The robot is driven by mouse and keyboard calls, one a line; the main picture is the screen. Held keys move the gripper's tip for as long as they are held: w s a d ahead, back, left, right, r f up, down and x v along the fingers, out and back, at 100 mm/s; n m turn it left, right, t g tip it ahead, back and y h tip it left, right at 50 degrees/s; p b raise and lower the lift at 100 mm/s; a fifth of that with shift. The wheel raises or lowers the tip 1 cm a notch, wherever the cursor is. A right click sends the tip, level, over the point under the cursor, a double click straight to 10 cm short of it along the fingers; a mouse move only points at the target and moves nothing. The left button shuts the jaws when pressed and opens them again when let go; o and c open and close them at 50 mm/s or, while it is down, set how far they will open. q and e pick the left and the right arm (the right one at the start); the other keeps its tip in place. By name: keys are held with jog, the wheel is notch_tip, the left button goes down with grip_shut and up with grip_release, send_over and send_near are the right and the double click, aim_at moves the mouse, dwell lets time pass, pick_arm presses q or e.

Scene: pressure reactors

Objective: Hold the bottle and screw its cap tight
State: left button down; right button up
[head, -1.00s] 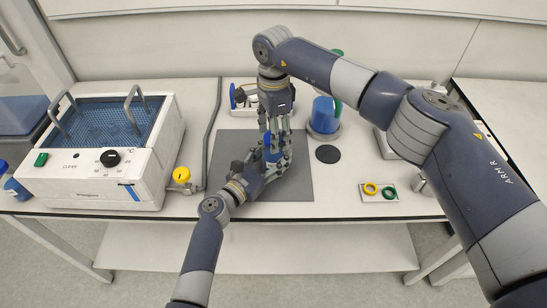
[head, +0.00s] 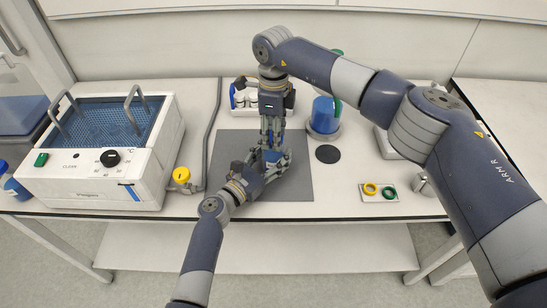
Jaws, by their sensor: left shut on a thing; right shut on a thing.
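The bottle (head: 272,156) stands over the grey mat (head: 300,187), almost wholly hidden by my grippers; only a small blue patch shows, and I cannot tell whether it is cap or body. My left gripper (head: 273,163) comes in low from the front left and is shut on the bottle. My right gripper (head: 272,144) points straight down from above and is shut at the bottle's top, where the cap is hidden by its fingers. The two grippers are very close together, one above the other.
A water bath (head: 90,183) with handles and a yellow-topped valve (head: 181,175) stand at the left. Behind are a white tray (head: 241,108) and a blue vessel (head: 324,115). A black disc (head: 328,154) and a plate with yellow and green rings (head: 380,198) lie right.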

jog(key=m, duration=0.7)
pick_arm(q)
jog(key=shift+f, duration=0.1)
pick_arm(e)
jog(key=o, duration=1.3)
jog(key=shift+c, duration=0.2)
notch_tip(320, 180, up, 12)
pick_arm(q)
jog(key=c, duration=0.6)
grip_release()
jog(key=shift+o, duration=0.2)
jog(key=shift+s+a, duration=0.1)
jog(key=shift+s, duration=0.05)
